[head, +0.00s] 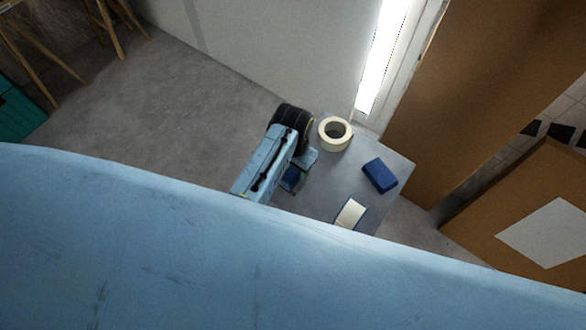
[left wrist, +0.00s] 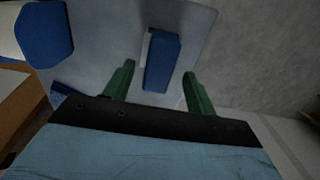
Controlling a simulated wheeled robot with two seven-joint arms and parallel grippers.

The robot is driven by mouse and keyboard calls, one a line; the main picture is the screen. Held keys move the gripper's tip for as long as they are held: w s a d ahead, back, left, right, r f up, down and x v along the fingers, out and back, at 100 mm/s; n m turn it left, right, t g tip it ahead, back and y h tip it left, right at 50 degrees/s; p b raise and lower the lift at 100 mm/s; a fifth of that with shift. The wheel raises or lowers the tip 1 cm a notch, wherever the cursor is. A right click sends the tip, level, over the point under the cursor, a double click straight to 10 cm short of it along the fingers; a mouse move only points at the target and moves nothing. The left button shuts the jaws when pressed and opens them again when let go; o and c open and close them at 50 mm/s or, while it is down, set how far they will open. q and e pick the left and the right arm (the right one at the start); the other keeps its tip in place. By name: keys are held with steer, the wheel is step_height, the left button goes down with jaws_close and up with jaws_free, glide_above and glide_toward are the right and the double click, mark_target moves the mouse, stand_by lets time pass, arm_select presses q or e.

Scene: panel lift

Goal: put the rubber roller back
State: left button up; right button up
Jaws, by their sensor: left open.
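No thing shows clearly as a rubber roller; I cannot tell which object it is. My left gripper (left wrist: 158,70) is open, its two green fingers apart, above the grey tabletop in the left wrist view. A blue block (left wrist: 163,60) with a pale strip along one side lies on the tabletop, in line with the gap between the fingers. I cannot tell how far below the fingertips it is. In the head view my light blue left arm covers the table's left part, and a dark blue piece (head: 293,179) shows beside it. My right gripper is not in view.
The small grey table (head: 325,180) carries a cream tape ring (head: 322,142), a blue block (head: 380,175) and a pale pad (head: 350,213). A larger blue thing (left wrist: 43,33) shows in the left wrist view. Brown panels (head: 475,90) stand at the right. Bare floor lies left.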

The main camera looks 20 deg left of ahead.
arm_select(q)
step_height(320, 180, up, 7)
steer(key=p, duration=0.1)
steer(key=shift+p, duration=0.3)
steer(key=s+a+n+t, duration=0.1)
steer(key=s+a+n, duration=0.1)
steer(key=s+a, duration=0.55)
steer(key=s+a+r+t, duration=0.3)
steer(key=s+r, duration=0.6)
steer(key=s, duration=0.3)
step_height(320, 180, down, 25)
steer(key=s+g, duration=0.1)
steer(key=g, duration=0.1)
steer(key=s+a+f+g, duration=0.1)
steer(key=s+a+f, duration=0.1)
steer(key=s+f, duration=1.3)
steer(key=shift+s+a+f+b, duration=0.2)
steer(key=shift+s+b, duration=0.2)
steer(key=shift+s, duration=0.05)
